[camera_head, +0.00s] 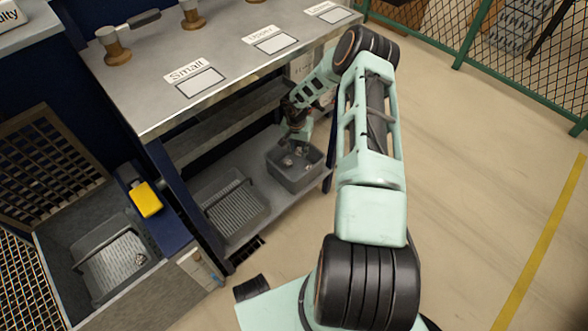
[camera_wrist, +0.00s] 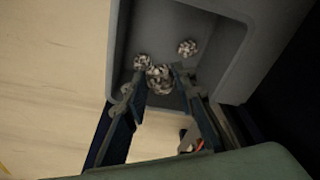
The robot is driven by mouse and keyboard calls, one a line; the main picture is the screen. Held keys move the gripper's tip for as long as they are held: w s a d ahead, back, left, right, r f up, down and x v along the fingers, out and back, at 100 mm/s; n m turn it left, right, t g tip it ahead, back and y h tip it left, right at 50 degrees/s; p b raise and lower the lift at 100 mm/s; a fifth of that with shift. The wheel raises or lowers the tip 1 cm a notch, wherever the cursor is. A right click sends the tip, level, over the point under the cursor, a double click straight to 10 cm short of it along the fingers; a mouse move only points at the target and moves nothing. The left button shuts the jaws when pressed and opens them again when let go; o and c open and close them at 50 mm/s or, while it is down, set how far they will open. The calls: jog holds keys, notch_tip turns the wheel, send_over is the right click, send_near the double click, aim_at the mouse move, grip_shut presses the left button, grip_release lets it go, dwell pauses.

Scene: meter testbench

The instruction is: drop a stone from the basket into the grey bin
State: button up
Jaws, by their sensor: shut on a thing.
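A grey open container (camera_head: 295,180) stands on the lower shelf with several speckled black-and-white stones on its floor. Its walls also show in the wrist view (camera_wrist: 228,60). My gripper (camera_head: 297,142) reaches down into it. In the wrist view my gripper (camera_wrist: 159,72) is shut on a speckled stone (camera_wrist: 158,73) between the fingertips. Other stones lie close by, one (camera_wrist: 187,47) to the upper right and one (camera_wrist: 141,62) beside the left fingertip. A grey ribbed-floor bin (camera_head: 236,207) stands left of that container and looks empty.
A second ribbed bin (camera_head: 105,262) sits in the bench at the left, near a yellow object (camera_head: 146,199). The counter (camera_head: 220,55) with labelled squares overhangs the shelf. The shelf's post (camera_head: 183,200) stands beside the ribbed bin. Open floor (camera_head: 480,170) is to the right.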

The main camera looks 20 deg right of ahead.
jog(key=shift+w+f+b, duration=0.1)
jog(key=shift+f+b, duration=0.85)
jog(key=shift+f, duration=0.35)
jog(key=o, duration=1.2)
jog(key=shift+r, duration=0.1)
jog(key=r, duration=0.5)
jog(key=s+r, duration=0.1)
jog(key=r, duration=0.1)
jog(key=shift+a+r, duration=0.15)
jog(key=shift+a, duration=0.2)
